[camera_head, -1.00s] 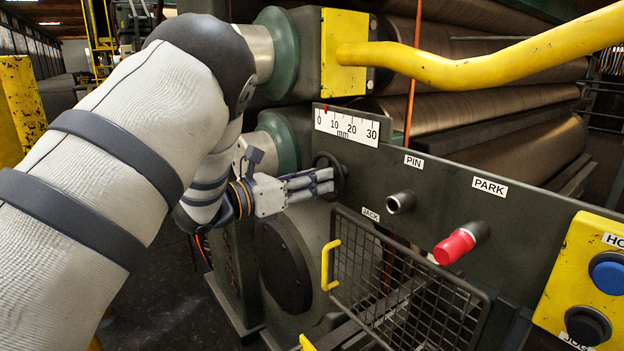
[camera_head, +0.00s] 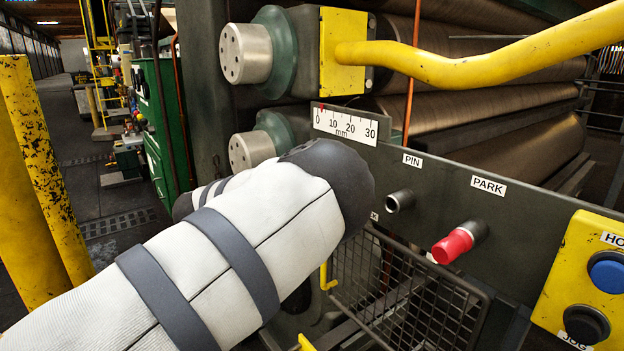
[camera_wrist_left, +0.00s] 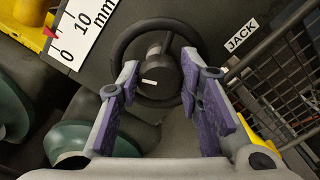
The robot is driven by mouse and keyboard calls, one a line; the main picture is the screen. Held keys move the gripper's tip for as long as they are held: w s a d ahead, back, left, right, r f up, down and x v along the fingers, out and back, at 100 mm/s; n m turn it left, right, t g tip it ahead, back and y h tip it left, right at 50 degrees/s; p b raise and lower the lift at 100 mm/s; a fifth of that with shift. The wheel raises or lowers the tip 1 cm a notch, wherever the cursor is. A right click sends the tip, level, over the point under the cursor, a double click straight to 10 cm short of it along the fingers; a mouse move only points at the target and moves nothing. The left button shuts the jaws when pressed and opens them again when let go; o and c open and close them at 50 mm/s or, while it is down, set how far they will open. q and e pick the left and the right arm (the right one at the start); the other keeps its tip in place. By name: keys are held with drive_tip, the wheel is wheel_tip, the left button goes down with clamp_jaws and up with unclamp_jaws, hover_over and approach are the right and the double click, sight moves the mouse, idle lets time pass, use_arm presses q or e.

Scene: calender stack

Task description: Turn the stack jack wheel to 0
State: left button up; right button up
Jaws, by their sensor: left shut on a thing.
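The jack wheel (camera_wrist_left: 123,42), a dark round handwheel with a hub and a short white mark, shows in the left wrist view beside the JACK label (camera_wrist_left: 241,36). In the head view my left arm hides both the wheel and the gripper. The white mm scale (camera_head: 345,125) runs from 0 to 30. Its red pointer (camera_head: 321,106) stands at or very near 0, and also shows in the wrist view (camera_wrist_left: 49,29). My right gripper is not in view.
A wire mesh guard (camera_head: 410,290) with a yellow handle lies just below and right of the wheel. The PIN socket (camera_head: 400,201) and red PARK knob (camera_head: 455,245) are to the right. A yellow pipe (camera_head: 480,70) crosses above. Yellow posts (camera_head: 40,180) stand left.

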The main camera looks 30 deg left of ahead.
use_arm(q)
drive_tip(key=m+b, duration=1.2)
drive_tip(key=m, duration=0.1)
drive_tip(key=m+b, duration=0.6)
drive_tip(key=shift+a+f+m, duration=0.1)
drive_tip(key=shift+f+m, duration=0.15)
drive_tip(key=shift+m, duration=0.15)
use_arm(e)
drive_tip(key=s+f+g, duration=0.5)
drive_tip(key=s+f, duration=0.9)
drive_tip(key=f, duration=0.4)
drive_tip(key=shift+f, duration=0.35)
use_arm(q)
drive_tip(key=shift+b, duration=0.3)
drive_tip(key=shift+r, duration=0.1)
drive_tip(key=o, duration=1.2)
drive_tip(key=shift+c, duration=0.2)
